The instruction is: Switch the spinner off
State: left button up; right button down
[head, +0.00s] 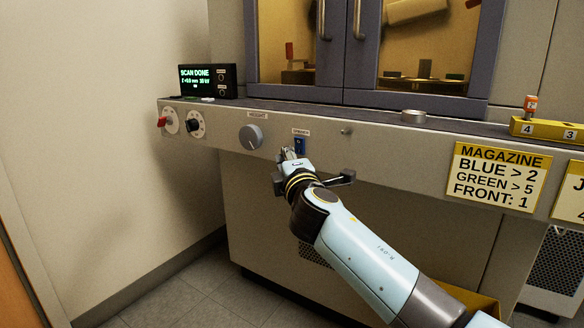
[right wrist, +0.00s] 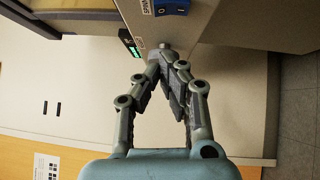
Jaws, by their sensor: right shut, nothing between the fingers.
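In the right wrist view the blue rocker (right wrist: 172,8) sits at the top edge, cut off, with a "0" mark and part of a label reading "SPIN". My right gripper (head: 291,153) is shut and empty, just in front of the panel, slightly below and left of the rocker. In the right wrist view its fingertips (right wrist: 167,62) meet below the rocker, with a visible gap to it. Which half of the rocker is pressed in I cannot tell. My left gripper is not in view.
A grey knob (head: 251,136) lies just left of the switch, with a red-handled dial (head: 168,122) and a black knob (head: 195,124) further left. A display (head: 207,80) reads "SCAN DONE". A yellow magazine sign (head: 497,177) is on the right. The floor at left is clear.

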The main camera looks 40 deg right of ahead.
aim_at(290, 136)
jog(key=w+d, duration=0.2)
jog(key=d, duration=0.1)
jog(key=w+d, duration=0.1)
jog(key=w, duration=0.1)
jog(key=shift+d+r, duration=0.3)
jog(key=shift+d, duration=0.05)
jog(key=shift+w+d+r, duration=0.15)
jog(key=shift+d+r, duration=0.15)
jog(key=shift+d, duration=0.05)
jog(key=shift+a, duration=0.1)
jog(key=shift+f, duration=0.1)
